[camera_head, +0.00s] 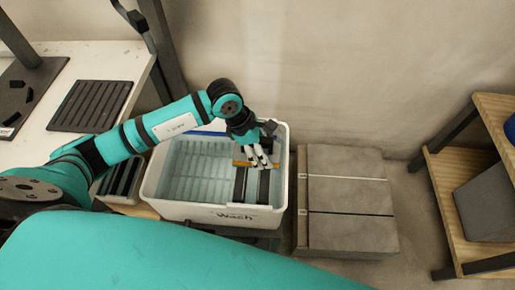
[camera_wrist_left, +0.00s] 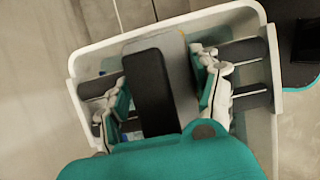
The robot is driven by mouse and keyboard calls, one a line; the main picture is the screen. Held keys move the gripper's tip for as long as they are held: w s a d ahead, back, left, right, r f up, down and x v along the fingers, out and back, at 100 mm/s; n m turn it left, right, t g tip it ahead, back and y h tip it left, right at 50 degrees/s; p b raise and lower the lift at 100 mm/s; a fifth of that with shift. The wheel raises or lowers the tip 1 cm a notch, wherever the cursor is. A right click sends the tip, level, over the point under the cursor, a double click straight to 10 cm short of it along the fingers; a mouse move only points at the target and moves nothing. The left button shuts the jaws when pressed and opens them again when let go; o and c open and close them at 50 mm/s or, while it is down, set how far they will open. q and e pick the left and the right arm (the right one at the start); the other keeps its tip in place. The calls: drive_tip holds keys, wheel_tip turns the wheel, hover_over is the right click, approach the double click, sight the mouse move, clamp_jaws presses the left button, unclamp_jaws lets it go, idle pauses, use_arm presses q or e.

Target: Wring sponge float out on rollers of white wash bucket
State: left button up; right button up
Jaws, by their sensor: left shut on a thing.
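The white wash bucket (camera_head: 233,215) stands in the middle of the head view, with a ribbed interior and writing on its front wall. Dark rollers (camera_head: 263,190) run front to back in its right part. My left gripper (camera_head: 257,158) is over that right part, pointing down. In the left wrist view the sponge float (camera_wrist_left: 148,88) shows a black handle on a grey plate, between the two fingers of the gripper (camera_wrist_left: 165,92). A thin yellow edge shows beneath the fingers in the head view. Whether the float touches the rollers is hidden. My right gripper is out of view.
Stacked grey tiles (camera_head: 345,230) stand close to the bucket's right side. A white table (camera_head: 110,58) with a dark ribbed mat (camera_head: 92,105) is at the left. A wooden shelf (camera_head: 445,195) is at the right. The wall is close behind the bucket.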

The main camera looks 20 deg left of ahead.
sight(272, 140)
use_arm(q)
drive_tip(key=shift+w+d+f+b, duration=0.1)
drive_tip(key=shift+w+d+b, duration=0.05)
drive_tip(key=shift+d, duration=0.4)
drive_tip(key=shift+w+d+f+b, duration=0.1)
drive_tip(key=shift+d+b, duration=0.05)
drive_tip(key=shift+d, duration=0.35)
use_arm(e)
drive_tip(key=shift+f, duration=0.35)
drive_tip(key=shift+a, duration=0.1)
use_arm(q)
wheel_tip(272, 140, up, 6)
drive_tip(key=p, duration=0.4)
drive_tip(key=shift+w+r, duration=0.1)
drive_tip(key=shift+r, duration=0.6)
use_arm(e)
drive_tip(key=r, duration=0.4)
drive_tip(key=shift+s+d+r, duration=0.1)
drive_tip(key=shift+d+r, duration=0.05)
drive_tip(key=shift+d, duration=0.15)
